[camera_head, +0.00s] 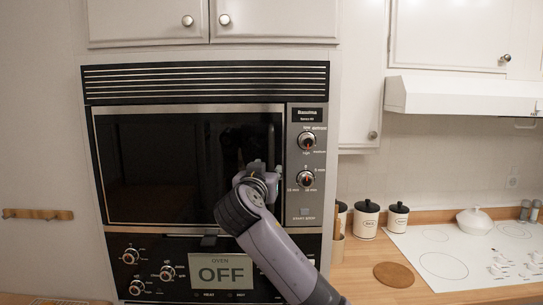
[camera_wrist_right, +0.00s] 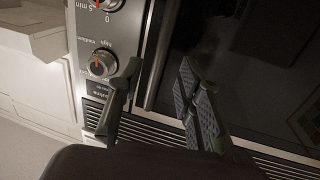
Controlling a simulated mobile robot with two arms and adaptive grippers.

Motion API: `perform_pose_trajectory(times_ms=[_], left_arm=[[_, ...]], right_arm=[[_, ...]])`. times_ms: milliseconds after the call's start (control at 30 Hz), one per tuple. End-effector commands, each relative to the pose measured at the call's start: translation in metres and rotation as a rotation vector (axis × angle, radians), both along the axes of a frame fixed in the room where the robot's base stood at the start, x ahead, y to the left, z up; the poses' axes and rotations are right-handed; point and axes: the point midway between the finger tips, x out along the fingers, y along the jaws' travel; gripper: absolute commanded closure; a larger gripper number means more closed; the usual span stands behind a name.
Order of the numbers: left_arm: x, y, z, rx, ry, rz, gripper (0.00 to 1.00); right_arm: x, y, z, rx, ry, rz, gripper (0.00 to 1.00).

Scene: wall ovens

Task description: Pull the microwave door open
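The microwave door (camera_head: 155,165) is a dark glass panel with a pale frame, and it looks shut. My right gripper (camera_head: 264,168) is in front of the door's right edge, next to the control panel (camera_head: 305,150). In the right wrist view, which looks upside down, my right gripper (camera_wrist_right: 158,98) is open and empty. One finger is on the control panel side and the other in front of the dark door (camera_wrist_right: 235,50). A pale vertical strip at the door's edge shows between them. Whether the fingers touch it I cannot tell. My left gripper is not in view.
A lower oven (camera_head: 150,265) with knobs and an "OFF" display sits below the microwave. To the right, a counter (camera_head: 365,255) carries canisters (camera_head: 366,219), a round brown board (camera_head: 393,274) and a white cooktop (camera_head: 465,255). Cabinets (camera_head: 150,20) are above.

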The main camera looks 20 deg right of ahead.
Motion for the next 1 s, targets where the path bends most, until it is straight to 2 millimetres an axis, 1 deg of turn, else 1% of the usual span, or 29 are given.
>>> perform_pose_trajectory(times_ms=[33,200,400,533,767,1000], left_arm=[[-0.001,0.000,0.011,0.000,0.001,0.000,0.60],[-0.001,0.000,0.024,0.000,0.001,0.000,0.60],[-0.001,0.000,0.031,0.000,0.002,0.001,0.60],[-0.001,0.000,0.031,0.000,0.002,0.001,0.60],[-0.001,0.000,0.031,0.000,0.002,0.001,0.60],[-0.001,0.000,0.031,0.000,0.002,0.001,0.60]], right_arm=[[0.010,-0.007,0.005,-0.003,0.004,-0.005,0.67],[0.037,-0.020,0.003,-0.002,0.002,-0.003,0.67],[0.053,-0.028,0.001,-0.001,0.002,-0.002,0.67],[0.057,-0.030,0.000,0.000,0.000,0.000,0.67],[0.057,-0.030,0.000,0.000,0.000,0.000,0.67],[0.057,-0.029,0.000,0.000,0.000,0.000,0.83]])
